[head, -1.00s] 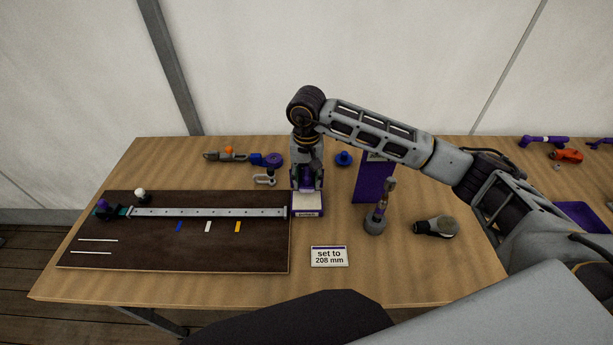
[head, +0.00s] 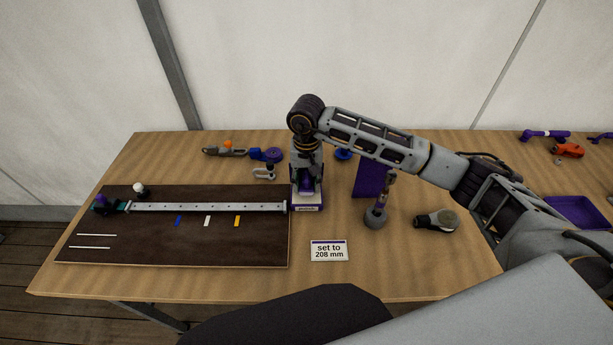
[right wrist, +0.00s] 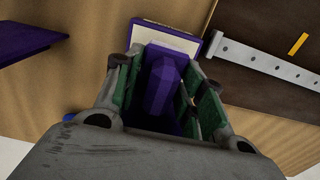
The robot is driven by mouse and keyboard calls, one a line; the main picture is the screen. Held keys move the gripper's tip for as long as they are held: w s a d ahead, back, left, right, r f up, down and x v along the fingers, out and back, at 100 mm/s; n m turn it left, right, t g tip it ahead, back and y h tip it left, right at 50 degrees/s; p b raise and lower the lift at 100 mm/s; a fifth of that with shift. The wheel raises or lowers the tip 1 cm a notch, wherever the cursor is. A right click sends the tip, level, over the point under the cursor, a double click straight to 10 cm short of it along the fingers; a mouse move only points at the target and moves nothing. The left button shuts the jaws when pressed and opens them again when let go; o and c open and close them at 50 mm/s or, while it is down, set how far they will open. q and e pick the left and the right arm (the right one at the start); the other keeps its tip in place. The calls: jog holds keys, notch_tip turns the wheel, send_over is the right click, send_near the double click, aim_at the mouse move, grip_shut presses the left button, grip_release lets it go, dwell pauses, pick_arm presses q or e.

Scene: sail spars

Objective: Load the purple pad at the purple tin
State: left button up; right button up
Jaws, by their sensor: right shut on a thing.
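My right gripper (head: 307,183) points down over the purple tin (head: 307,208), a low box with a pale top and a purple rim and front, beside the right end of the dark board. The gripper is shut on a purple pad (right wrist: 163,80), a faceted purple piece between the green-lined fingers in the right wrist view. The tin's pale top (right wrist: 168,37) shows just beyond the pad there. The pad's underside is hidden, so I cannot tell if it touches the tin. My left gripper is not in view.
The dark board (head: 170,245) carries a long metal rail (head: 205,207) and coloured marks. A "set to 208 mm" card (head: 329,251) lies in front. A purple plate (head: 367,180), a grey-based tool (head: 376,215) and a grey round-headed tool (head: 438,221) are to the right.

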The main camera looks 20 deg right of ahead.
aim_at(307, 175)
jog(key=shift+f, duration=1)
jog(key=shift+f+b, duration=0.55)
jog(key=shift+b, duration=0.15)
dwell(1.0)
jog(key=shift+s+f, duration=0.25)
jog(key=shift+f, duration=0.15)
dwell(0.6)
jog(key=shift+r, duration=0.1)
jog(key=shift+w+r, duration=0.2)
jog(key=shift+r, duration=0.7)
jog(key=shift+r+p, duration=0.8)
jog(key=shift+r, duration=1.85)
jog(key=shift+s, duration=0.1)
